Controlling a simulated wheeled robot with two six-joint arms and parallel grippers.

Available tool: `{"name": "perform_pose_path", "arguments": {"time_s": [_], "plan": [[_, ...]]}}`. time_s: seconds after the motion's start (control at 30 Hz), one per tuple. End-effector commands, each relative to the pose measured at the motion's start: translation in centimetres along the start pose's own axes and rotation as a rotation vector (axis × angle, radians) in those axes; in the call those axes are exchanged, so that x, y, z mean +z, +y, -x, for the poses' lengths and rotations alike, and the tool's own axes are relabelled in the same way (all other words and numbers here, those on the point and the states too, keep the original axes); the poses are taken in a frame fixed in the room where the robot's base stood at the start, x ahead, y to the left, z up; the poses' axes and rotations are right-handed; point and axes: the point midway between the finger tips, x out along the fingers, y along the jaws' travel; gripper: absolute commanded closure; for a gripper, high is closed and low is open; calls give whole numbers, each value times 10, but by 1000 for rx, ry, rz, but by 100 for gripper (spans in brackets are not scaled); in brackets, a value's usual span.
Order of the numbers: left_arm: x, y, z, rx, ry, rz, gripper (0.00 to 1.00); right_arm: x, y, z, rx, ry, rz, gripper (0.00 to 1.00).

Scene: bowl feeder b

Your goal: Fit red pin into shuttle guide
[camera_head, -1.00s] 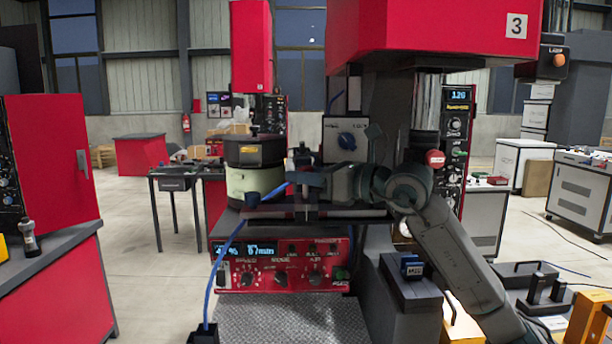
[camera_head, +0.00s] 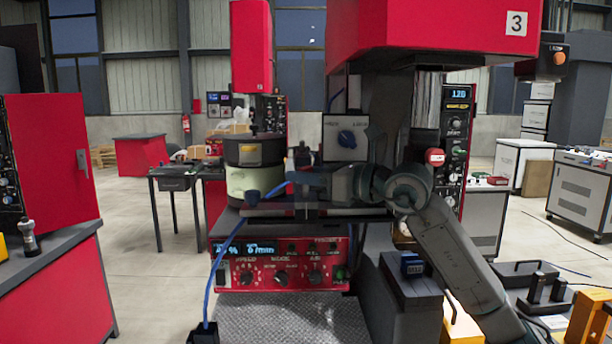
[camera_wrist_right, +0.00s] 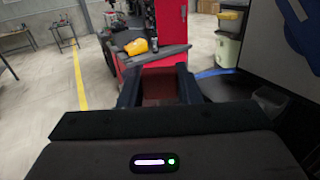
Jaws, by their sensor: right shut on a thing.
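My right gripper (camera_head: 302,180) reaches in from the right in the head view, pointing left in front of the press, beside the bowl. In the right wrist view my right gripper (camera_wrist_right: 158,84) has its two dark fingers apart, with a dull red patch between them. I take this patch for the red pin (camera_wrist_right: 159,90), shut in the fingers, though a red cabinet front behind makes its outline unclear. I cannot make out the pin in the head view. The shuttle guide cannot be told apart from the dark parts behind the gripper. My left gripper is not in view.
The bowl feeder (camera_head: 254,165) stands just left of my right gripper. A red control panel (camera_head: 280,270) is below it, and a blue cable (camera_head: 222,262) hangs at the left. The red press head (camera_head: 430,35) overhangs from above. Open floor lies farther left.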

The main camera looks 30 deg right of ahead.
Motion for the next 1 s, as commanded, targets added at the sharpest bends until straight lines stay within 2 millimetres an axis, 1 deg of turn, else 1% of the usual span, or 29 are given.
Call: {"name": "perform_pose_path", "arguments": {"time_s": [0.53,1.0], "plan": [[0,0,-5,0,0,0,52,-4,0,0,0,0,0,92],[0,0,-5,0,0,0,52,-4,0,0,0,0,0,92]]}}
